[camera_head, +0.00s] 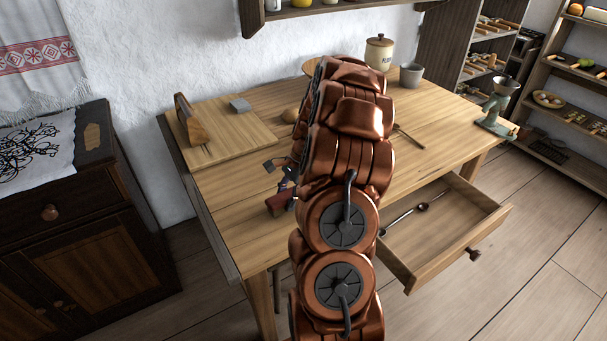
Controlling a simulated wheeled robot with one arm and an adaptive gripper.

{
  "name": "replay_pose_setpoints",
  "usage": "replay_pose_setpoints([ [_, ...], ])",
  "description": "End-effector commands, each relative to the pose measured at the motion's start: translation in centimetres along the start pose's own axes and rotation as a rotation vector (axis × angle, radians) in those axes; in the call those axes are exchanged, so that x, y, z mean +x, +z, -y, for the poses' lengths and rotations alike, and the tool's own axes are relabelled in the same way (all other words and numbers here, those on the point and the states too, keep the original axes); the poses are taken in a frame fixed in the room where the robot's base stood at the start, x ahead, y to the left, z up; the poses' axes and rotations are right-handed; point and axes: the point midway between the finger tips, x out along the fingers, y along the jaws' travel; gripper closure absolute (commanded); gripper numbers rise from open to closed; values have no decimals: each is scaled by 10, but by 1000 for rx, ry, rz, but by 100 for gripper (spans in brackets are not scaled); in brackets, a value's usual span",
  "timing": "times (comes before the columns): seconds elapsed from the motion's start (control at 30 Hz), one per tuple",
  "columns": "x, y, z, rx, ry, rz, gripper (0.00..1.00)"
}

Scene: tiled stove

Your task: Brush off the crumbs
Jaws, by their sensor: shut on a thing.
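My gripper (283,184) is over the left front part of the wooden table (235,230), partly hidden behind my own arm. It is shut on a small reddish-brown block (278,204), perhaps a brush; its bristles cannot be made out. Whether the block touches the tabletop I cannot tell. I cannot make out any crumbs; my arm hides the table's middle.
The table drawer (450,235) stands open at the front right, with a spoon-like utensil (405,215) inside. A lidded flour jar (379,52), a grey cup (411,75) and a greenish grinder (497,105) stand along the back and right. A dark cabinet (85,220) is at the left.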

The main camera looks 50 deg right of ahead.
Motion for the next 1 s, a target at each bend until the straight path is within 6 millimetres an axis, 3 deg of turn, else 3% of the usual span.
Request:
replay_pose_setpoints([
  [0.03, -16, 7, 2, -3, -5, -4, 88],
  [0.6, -60, 32, 3, -14, 2, -2, 88],
  [1.0, -66, 36, 3, -15, 3, -2, 88],
])
